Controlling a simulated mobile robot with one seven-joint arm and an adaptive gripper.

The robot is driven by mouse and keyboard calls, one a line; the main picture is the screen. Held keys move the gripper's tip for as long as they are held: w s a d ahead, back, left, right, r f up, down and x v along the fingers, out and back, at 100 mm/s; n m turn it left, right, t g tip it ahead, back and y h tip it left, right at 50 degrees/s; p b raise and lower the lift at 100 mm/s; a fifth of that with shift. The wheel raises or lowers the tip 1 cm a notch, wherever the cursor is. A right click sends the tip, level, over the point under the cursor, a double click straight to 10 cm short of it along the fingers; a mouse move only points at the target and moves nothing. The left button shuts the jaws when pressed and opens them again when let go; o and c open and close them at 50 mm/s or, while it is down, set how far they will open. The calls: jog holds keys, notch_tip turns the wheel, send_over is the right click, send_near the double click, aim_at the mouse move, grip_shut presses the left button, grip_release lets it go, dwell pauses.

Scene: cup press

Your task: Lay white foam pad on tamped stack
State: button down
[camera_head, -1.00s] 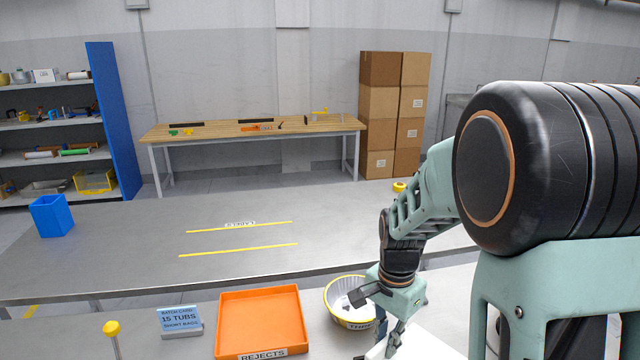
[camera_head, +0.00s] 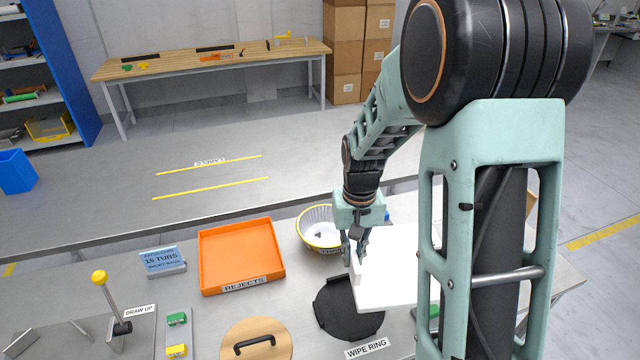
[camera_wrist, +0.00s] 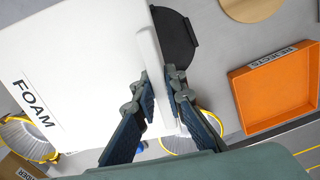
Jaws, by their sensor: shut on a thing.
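My gripper (camera_head: 355,260) is shut on a thin white piece, apparently the white foam pad (camera_head: 357,283). In the wrist view my fingers (camera_wrist: 160,84) pinch the pad (camera_wrist: 149,52), which shows edge-on as a narrow strip with rounded ends. It overlaps the edge of a white board (camera_head: 392,284) labelled FOAM (camera_wrist: 75,70); I cannot tell whether they touch. A round tub (camera_head: 303,232) with a yellow rim stands behind my gripper. My gripper and arm partly cover it, and I cannot make out a stack in it.
An orange REJECTS tray (camera_head: 240,235) lies left of the tub. A black round piece (camera_head: 340,312) lies by the WIPE RING label. A wooden disc with a handle (camera_head: 262,328) and a yellow-knobbed rod (camera_head: 108,300) stand at the front. Another yellow-rimmed tub (camera_wrist: 22,135) shows in the wrist view.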

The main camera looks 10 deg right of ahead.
aim_at(353, 272)
jog(key=shift+f, duration=0.1)
jog(key=m+b, duration=0.1)
jog(key=f+m+b, duration=0.1)
jog(key=shift+s+m, duration=0.15)
jog(key=shift+m, duration=0.25)
jog(key=m+b, duration=0.2)
jog(key=m, duration=0.1)
jog(key=f+m+b, duration=0.1)
jog(key=m, duration=0.1)
jog(key=shift+s+f+b, duration=0.1)
jog(key=shift+s+b, duration=0.25)
jog(key=m+b, duration=0.2)
jog(key=m, duration=0.1)
jog(key=f+m+b, duration=0.1)
jog(key=m, duration=0.1)
jog(key=shift+s+f, duration=0.1)
jog(key=shift+s, duration=0.25)
jog(key=shift+s+f+m+b, duration=0.15)
jog(key=shift+m+b, duration=0.2)
jog(key=shift+m, duration=0.45)
jog(key=shift+s+m+b, duration=0.1)
jog(key=shift+m+b, duration=0.2)
jog(key=shift+m, duration=0.5)
jog(key=shift+w, duration=0.1)
